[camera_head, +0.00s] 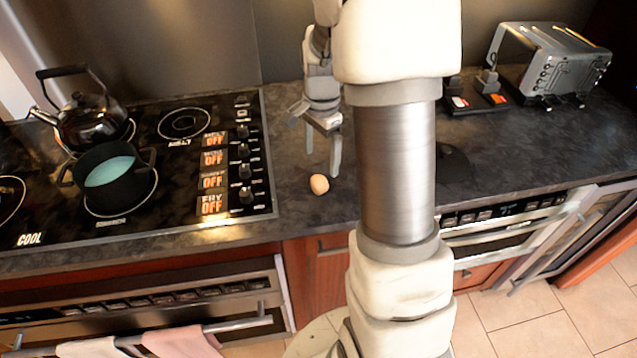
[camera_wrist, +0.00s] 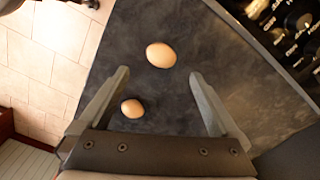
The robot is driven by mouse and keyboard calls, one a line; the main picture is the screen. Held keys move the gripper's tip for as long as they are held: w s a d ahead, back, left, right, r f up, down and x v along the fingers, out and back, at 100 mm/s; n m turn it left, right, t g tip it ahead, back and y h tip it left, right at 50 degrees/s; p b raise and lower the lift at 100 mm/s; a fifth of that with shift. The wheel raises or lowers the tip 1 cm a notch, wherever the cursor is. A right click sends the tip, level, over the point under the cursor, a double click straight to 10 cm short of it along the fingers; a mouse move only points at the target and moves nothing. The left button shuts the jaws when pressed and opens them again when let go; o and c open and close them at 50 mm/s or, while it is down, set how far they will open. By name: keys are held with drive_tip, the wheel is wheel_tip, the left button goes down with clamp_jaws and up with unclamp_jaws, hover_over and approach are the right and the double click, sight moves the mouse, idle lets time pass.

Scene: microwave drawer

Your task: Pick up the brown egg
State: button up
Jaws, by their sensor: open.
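A brown egg (camera_head: 319,184) lies on the dark counter, right of the hob, in the head view. The wrist view shows two brownish eggs: a larger-looking one (camera_wrist: 160,55) just beyond the fingertips and a smaller-looking one (camera_wrist: 132,108) between the fingers, near the left finger. Only one egg shows in the head view; my arm hides part of the counter. My gripper (camera_head: 322,160) points down over the counter, just behind the visible egg. In the wrist view my gripper (camera_wrist: 159,73) is open, with no egg held.
The hob (camera_head: 150,195) with a kettle (camera_head: 90,115) and a dark pot (camera_head: 110,178) is to the left. A toaster (camera_head: 550,62) stands at the back right. The counter's front edge (camera_head: 310,230) is close to the egg, with tiled floor below.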

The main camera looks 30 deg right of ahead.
sight(320, 179)
wheel_tip(320, 179, down, 8)
drive_tip(key=shift+a+r, duration=0.1)
drive_tip(key=shift+a, duration=0.05)
drive_tip(key=c, duration=0.9)
